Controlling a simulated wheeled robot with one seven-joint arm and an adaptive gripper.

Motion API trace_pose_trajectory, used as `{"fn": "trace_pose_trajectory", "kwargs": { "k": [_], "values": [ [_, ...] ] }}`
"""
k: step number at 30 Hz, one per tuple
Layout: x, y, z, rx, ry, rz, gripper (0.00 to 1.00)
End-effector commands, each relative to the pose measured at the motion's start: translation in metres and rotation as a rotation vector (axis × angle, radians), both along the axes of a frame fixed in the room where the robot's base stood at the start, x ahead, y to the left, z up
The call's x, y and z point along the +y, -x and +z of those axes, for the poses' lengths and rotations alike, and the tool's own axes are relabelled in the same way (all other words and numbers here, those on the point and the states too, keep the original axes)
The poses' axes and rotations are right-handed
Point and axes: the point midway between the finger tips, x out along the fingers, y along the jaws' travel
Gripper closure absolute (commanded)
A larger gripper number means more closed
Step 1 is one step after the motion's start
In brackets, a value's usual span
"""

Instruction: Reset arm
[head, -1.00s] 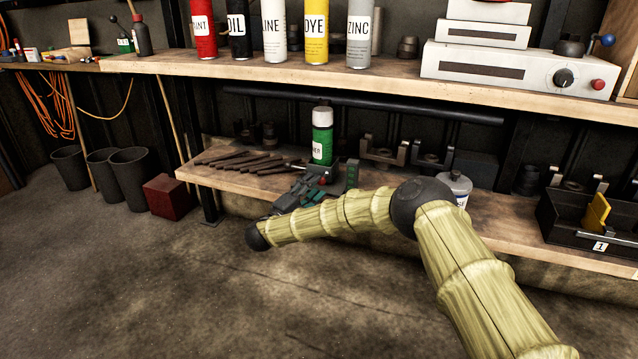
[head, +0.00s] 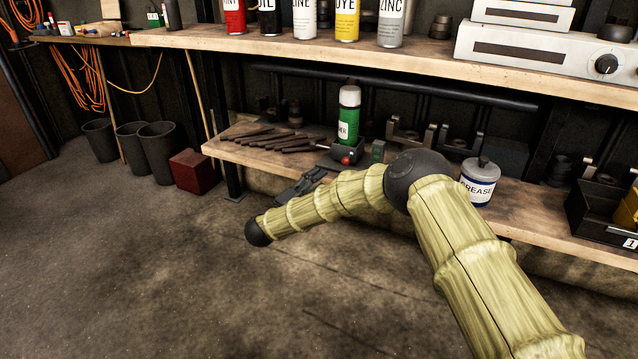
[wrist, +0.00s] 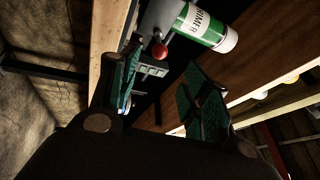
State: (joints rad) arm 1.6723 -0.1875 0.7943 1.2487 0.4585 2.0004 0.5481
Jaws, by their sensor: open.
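My gripper shows in the wrist view (wrist: 165,100) with its two green-padded fingers spread apart and nothing between them. In the head view my arm reaches left, and my gripper (head: 305,185) is mostly behind the forearm, near the front edge of the lower shelf. A green and white spray can (head: 348,118) stands upright on that shelf behind the gripper. The can also shows in the wrist view (wrist: 205,25), beyond the fingers and apart from them. A red ball knob (head: 346,161) on a small dark device sits in front of the can.
The lower shelf (head: 232,152) holds several dark rods (head: 275,140) at left. A grease tub (head: 480,182) stands right of my elbow, and a black bin (head: 595,212) farther right. The upper shelf (head: 420,48) runs above. Open floor lies at the front left.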

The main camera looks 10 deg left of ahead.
Motion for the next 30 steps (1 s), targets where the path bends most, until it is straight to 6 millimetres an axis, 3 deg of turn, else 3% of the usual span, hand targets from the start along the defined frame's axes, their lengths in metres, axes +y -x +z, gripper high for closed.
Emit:
{"fn": "trace_pose_trajectory", "kwargs": {
  "k": [4,7,11,14,21,30],
  "values": [
    [-0.001,0.0,-0.005,0.013,0.011,0.015,0.53],
    [-0.001,0.003,-0.022,0.062,0.054,0.071,0.53],
    [-0.007,0.012,-0.068,0.192,0.16,0.206,0.53],
    [-0.016,0.03,-0.115,0.327,0.265,0.331,0.53],
    [-0.06,0.098,-0.224,0.667,0.49,0.593,0.53],
    [-0.139,0.219,-0.32,1.065,0.678,0.85,0.53]
  ]
}}
